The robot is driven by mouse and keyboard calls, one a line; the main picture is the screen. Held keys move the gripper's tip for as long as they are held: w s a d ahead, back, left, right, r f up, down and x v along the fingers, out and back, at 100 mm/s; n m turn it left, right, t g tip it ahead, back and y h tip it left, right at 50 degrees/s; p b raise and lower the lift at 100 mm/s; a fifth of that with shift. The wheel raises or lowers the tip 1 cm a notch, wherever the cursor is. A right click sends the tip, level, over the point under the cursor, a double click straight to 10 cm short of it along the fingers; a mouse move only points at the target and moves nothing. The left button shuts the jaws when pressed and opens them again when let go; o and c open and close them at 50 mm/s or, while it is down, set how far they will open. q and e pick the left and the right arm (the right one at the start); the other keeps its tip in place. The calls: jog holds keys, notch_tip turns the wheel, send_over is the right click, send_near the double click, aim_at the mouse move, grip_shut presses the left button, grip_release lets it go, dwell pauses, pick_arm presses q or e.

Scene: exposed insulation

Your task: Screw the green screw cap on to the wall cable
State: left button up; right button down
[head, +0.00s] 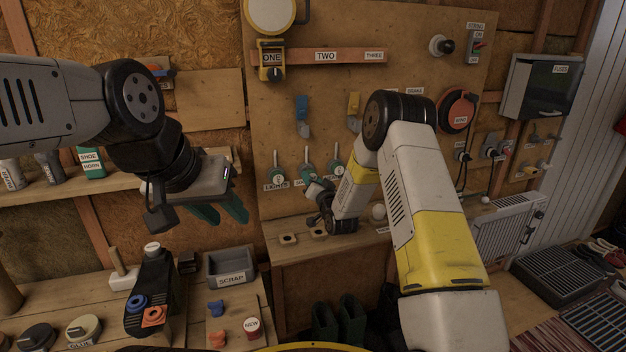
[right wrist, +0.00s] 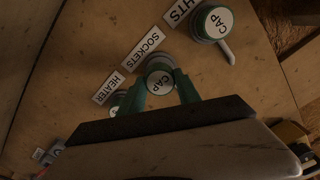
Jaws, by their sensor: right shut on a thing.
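Whether the cap is fully seated on the cable cannot be told. My left gripper (head: 222,208) is open and empty, hanging left of the wall board with its green fingers apart.
A wooden ledge (head: 345,250) runs under the cables. A SCRAP tray (head: 230,265) and a black holder (head: 152,290) stand on the lower left bench.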

jog(key=shift+x, duration=1.15)
jog(key=c, duration=0.8)
grip_release()
jog(key=shift+o, duration=0.2)
jog(key=v, duration=0.7)
jog(key=shift+s, duration=0.4)
jog(key=shift+d, duration=0.1)
